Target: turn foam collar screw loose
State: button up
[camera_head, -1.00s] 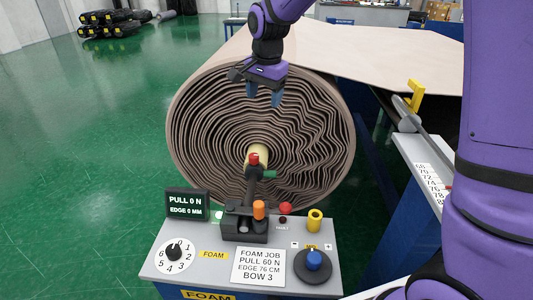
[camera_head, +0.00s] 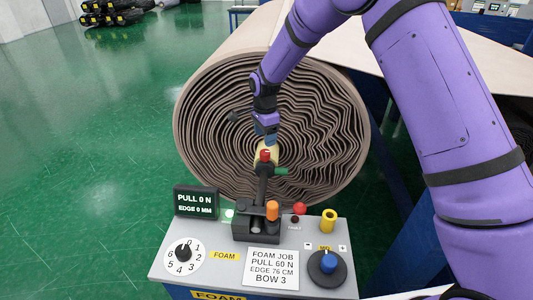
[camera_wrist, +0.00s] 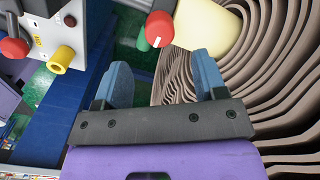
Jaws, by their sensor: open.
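The foam roll (camera_head: 340,140) shows its coiled end around a cream core (camera_head: 273,150); the core also shows in the wrist view (camera_wrist: 207,28). A red knob (camera_head: 265,155) sits in front of the core, above a dark post, with a green handle (camera_head: 281,171) beside it. In the wrist view the red knob (camera_wrist: 160,28) has a white mark, and the green end (camera_wrist: 143,42) lies next to it. I cannot tell for sure which part is the collar screw. My gripper (camera_wrist: 163,65) is open and empty, its blue fingers close to the knob but apart from it.

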aim_at(265, 151)
notch_tip(265, 151, down, 8)
jog(key=shift+r, duration=0.1)
dwell(0.4)
jog(key=c, duration=0.9)
